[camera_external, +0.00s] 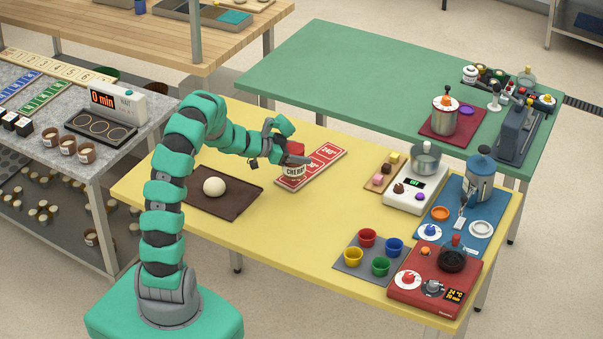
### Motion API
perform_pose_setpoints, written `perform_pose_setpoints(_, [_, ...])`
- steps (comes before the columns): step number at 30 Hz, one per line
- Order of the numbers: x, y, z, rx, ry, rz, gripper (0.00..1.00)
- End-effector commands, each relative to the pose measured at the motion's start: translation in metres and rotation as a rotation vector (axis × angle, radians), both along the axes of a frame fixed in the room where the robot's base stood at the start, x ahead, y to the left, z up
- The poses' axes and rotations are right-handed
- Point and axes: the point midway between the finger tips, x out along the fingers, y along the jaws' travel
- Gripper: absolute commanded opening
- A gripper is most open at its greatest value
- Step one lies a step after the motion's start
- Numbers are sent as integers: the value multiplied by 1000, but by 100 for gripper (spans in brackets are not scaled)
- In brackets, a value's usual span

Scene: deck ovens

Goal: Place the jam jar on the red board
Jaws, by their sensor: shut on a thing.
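My gripper (292,158) is shut on the jam jar (295,171), which has a pale label reading "CHERR…". The jar is over or at the left part of a red board (328,154) with white lettering and a pale edge. That board lies on the yellow table. I cannot tell whether the jar's base touches it. The gripper fingers hide part of the jar. A patch of red shows just behind the gripper, and I cannot tell what it belongs to.
A dark brown tray (240,202) with a white dough ball (214,187) lies to the left. A white scale (415,195) with a pot stands to the right. Colored cups on a grey mat (348,268) sit near the front. The table's front middle is clear.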

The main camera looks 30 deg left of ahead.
Motion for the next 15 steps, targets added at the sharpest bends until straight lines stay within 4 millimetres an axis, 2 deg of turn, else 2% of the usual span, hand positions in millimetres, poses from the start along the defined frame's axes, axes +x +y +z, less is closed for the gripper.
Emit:
perform_pose_setpoints(3, [14, -1, -1, -1, -2, 0, 22])
perform_pose_setpoints(11, [25, 0, -2, 1, -1, 2, 22])
perform_pose_setpoints(15, [24, -1, -23, -1, 1, 3, 22])
